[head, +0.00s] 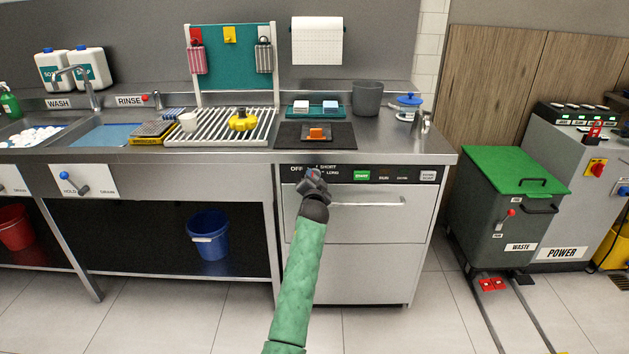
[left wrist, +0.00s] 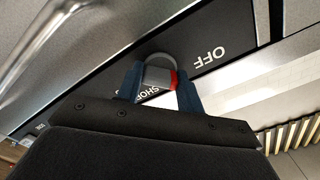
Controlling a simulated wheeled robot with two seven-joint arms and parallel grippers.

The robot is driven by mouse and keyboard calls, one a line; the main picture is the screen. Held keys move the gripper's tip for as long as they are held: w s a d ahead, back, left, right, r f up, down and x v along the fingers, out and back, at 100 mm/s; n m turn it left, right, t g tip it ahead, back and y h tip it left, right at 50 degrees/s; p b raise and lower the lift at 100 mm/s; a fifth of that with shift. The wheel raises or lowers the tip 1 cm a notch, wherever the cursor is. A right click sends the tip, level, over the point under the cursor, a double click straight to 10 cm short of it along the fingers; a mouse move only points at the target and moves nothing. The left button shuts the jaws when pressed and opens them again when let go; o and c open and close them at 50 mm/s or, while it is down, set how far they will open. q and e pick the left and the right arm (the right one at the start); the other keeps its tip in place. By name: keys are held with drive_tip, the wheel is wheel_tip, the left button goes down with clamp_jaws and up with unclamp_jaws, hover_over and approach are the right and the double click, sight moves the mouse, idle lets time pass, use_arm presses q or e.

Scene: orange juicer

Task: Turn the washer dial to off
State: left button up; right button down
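The washer (head: 345,225) stands under the counter, with a black control strip along its top front. Its dial is at the strip's left end, mostly hidden behind my left gripper (head: 314,180) in the head view. In the left wrist view the grey dial (left wrist: 158,72) with a red mark sits between the two dark blue fingers of my left gripper (left wrist: 160,88), which appear to touch it on both sides. The OFF label (left wrist: 210,58) is to the right of the dial, and the SHORT label is partly covered below it. My right gripper is not in view.
The washer's bar handle (head: 370,203) runs just below the strip, right of my gripper. A black mat (head: 290,140) with an orange item lies on the counter above. A green-lidded waste bin (head: 505,205) stands to the right. The floor in front is clear.

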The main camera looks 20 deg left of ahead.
use_arm(q)
drive_tip(key=o, duration=0.4)
drive_tip(key=shift+f, duration=0.1)
drive_tip(key=shift+s, duration=0.1)
drive_tip(key=v, duration=0.7)
drive_tip(key=shift+s, duration=0.3)
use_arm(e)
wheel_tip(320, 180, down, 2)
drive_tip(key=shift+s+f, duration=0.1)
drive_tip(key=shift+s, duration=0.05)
use_arm(q)
drive_tip(key=shift+d, duration=0.1)
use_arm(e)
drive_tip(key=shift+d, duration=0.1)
